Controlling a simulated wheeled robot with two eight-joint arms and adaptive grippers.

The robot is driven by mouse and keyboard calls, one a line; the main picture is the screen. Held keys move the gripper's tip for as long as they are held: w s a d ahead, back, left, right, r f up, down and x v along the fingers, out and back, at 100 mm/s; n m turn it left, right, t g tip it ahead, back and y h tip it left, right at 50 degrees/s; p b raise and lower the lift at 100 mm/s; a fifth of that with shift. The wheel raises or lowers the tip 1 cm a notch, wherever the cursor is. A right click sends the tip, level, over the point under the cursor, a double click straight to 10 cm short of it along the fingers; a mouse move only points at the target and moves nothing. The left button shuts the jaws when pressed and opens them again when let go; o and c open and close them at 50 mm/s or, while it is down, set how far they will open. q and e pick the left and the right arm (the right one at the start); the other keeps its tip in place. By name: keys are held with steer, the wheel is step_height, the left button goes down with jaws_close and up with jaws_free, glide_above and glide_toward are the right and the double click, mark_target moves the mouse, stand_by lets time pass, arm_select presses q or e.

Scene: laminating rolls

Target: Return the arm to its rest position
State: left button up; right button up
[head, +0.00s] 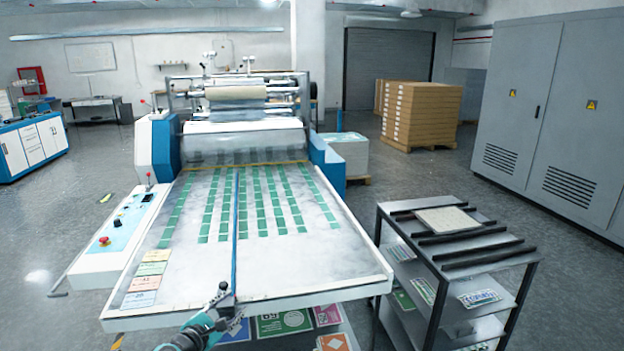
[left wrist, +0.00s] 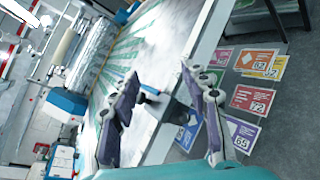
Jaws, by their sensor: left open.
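My left gripper (head: 222,298) is at the front edge of the laminating machine's table (head: 330,262), low in the middle of the head view. It also shows in the left wrist view (left wrist: 159,76), with its two fingers spread apart and nothing held between them. Past the fingers, the wrist view shows the table's edge (left wrist: 203,58) and, beyond it, colored cards lying lower down. My left arm comes in from the bottom of the head view. My right gripper is not in view.
The machine's roll (head: 235,92) is at the table's far end. A control panel (head: 120,228) with a red button runs along the left. A dark rack (head: 432,300) holding sheets stands to the right. Colored cards (head: 284,323) lie below the table's front edge.

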arm_select(q)
steer(key=s+d+r+m+g+y, duration=0.1)
steer(key=s+d+m+g, duration=0.25)
steer(key=s+m, duration=0.4)
steer(key=s+d+r+m+g, duration=0.2)
steer(key=s+d+m, duration=0.3)
steer(key=s+m, duration=0.3)
steer(key=s+a+f+m+g+y, duration=0.1)
steer(key=s+m, duration=0.3)
steer(key=s, duration=0.4)
steer(key=s+a+f+m+g+y, duration=0.1)
steer(key=s+f+m+y, duration=0.1)
steer(key=s+m, duration=0.3)
steer(key=s, duration=0.3)
steer(key=shift+a+f+y, duration=0.3)
steer(key=shift+a+y, duration=0.1)
